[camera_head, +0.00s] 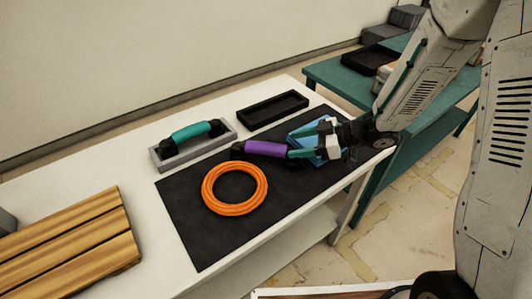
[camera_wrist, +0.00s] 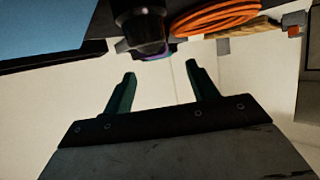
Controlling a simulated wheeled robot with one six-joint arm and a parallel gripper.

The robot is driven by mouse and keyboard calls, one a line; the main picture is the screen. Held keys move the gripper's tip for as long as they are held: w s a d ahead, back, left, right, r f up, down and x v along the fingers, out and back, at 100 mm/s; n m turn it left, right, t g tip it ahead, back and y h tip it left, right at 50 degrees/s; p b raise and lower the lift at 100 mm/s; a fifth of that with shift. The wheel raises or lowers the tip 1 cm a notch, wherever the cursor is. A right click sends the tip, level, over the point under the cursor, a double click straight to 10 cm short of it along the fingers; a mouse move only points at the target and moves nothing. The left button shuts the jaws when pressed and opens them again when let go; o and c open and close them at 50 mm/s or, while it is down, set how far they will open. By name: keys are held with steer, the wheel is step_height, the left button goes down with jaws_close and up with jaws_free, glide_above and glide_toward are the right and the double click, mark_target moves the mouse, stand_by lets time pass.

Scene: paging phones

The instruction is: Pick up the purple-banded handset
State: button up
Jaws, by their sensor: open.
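The purple-banded handset (camera_head: 265,148) lies on the black mat (camera_head: 190,215), its purple grip between dark end pieces. In the wrist view its dark end (camera_wrist: 143,28) shows at the top, with a sliver of purple below it. My gripper (camera_head: 291,143) is at the handset's right end, with its green fingers pointing left towards it. In the wrist view the fingers (camera_wrist: 160,70) are spread apart with nothing between them, and the handset's end is just beyond the tips. The gripper hides part of the handset's right end in the head view.
An orange coil (camera_head: 207,190) lies in front of the handset. A teal-banded handset (camera_head: 192,130) rests on a grey cradle (camera_head: 222,143) behind. An empty black tray (camera_head: 272,109) is behind right. A blue item (camera_head: 304,131) lies under my gripper. Wooden slats (camera_head: 70,245) are at left.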

mark_target(272, 146)
steer(key=x, duration=0.7)
steer(key=shift+w+a, duration=0.35)
jaws_close()
